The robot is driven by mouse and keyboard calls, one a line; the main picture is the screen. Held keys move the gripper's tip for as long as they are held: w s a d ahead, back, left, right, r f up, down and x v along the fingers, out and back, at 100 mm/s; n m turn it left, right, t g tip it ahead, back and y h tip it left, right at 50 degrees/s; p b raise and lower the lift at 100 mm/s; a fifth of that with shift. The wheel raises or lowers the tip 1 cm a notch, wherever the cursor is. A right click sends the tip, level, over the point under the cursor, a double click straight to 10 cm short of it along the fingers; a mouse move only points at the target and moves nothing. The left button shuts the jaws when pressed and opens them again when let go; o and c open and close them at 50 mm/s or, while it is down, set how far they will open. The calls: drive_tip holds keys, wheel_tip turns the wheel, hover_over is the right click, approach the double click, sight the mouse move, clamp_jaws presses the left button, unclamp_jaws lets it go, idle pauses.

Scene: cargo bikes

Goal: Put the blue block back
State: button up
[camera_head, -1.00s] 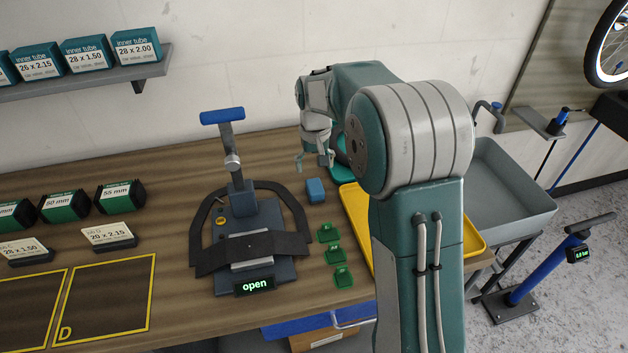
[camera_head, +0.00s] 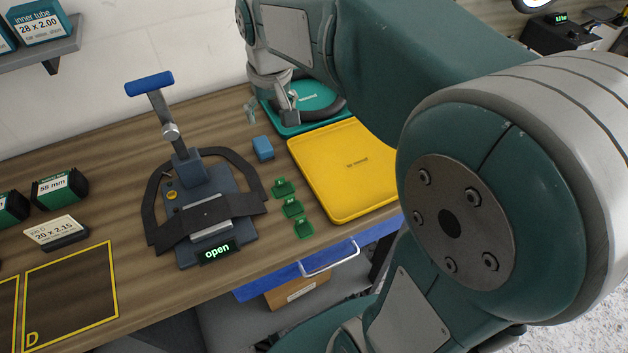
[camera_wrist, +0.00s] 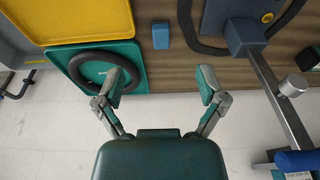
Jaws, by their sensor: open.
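The blue block (camera_head: 263,148) lies on the wooden bench between the press-like fixture (camera_head: 205,215) and the yellow tray (camera_head: 350,165). It also shows in the wrist view (camera_wrist: 161,36), at top centre, beyond my fingertips. My gripper (camera_head: 270,112) is open and empty, held on the wall side of the block. In the wrist view my gripper's two fingers (camera_wrist: 160,82) are spread wide with only bench and wall between them. The gripper and block are apart.
A teal tray (camera_head: 275,121) with a dark ring sits behind the yellow tray, close to my gripper. Several small green pieces (camera_head: 293,207) stand right of the fixture, whose display reads "open". A blue drawer (camera_head: 350,257) is below the bench edge.

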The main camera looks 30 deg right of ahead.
drive_tip(key=s+t, duration=0.3)
drive_tip(key=s, duration=1.5)
drive_tip(key=shift+f, duration=0.45)
